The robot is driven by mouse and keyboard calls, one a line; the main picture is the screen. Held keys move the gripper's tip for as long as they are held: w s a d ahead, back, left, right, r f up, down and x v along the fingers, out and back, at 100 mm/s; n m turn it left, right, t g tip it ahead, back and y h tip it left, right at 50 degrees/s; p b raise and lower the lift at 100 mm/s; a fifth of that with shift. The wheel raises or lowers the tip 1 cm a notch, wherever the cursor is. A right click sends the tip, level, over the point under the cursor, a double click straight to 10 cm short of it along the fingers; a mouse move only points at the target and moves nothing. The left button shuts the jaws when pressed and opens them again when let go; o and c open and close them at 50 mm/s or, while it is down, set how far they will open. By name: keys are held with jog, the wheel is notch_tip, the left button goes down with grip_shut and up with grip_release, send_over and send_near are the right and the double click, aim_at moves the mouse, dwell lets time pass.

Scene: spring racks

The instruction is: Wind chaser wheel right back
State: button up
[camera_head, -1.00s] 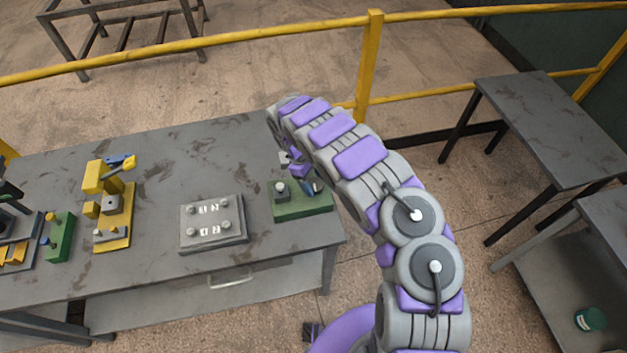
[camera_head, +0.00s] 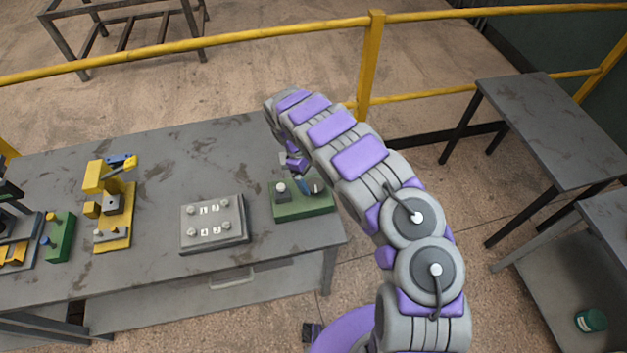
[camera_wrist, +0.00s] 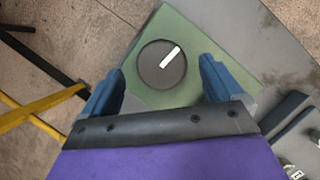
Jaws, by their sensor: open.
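A dark round wheel (camera_wrist: 162,64) with a white bar mark sits on a green base (camera_wrist: 157,22) in the wrist view. The white bar slants up to the right. My gripper (camera_wrist: 161,66) is open, with one blue finger on either side of the wheel. I cannot tell whether the fingers touch it. In the head view, the green base (camera_head: 302,209) stands at the right end of the table. A grey post with a pale top (camera_head: 281,190) rises from its left part. My arm and gripper partly hide its right part.
A grey panel (camera_head: 212,222) with several knobs and white markings lies left of the green base. A yellow device (camera_head: 113,205) and a small green block (camera_head: 60,238) stand farther left on the table (camera_head: 160,165). A yellow railing (camera_head: 270,30) runs behind; dark tables (camera_head: 550,125) stand right.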

jog(key=v, duration=1.5)
jog(key=r+m+t+y+b, duration=0.15)
jog(key=m+y+b, duration=0.4)
jog(key=m, duration=1.05)
send_over(315, 185)
jog(key=b, duration=0.2)
jog(key=h, duration=0.2)
jog(key=shift+t+y, duration=0.25)
jog(key=shift+t, duration=0.1)
notch_tip(315, 185, down, 18)
jog(key=shift+r+b, duration=0.2)
jog(key=shift+b, duration=0.6)
jog(key=shift+c, duration=0.3)
jog(key=c, duration=1)
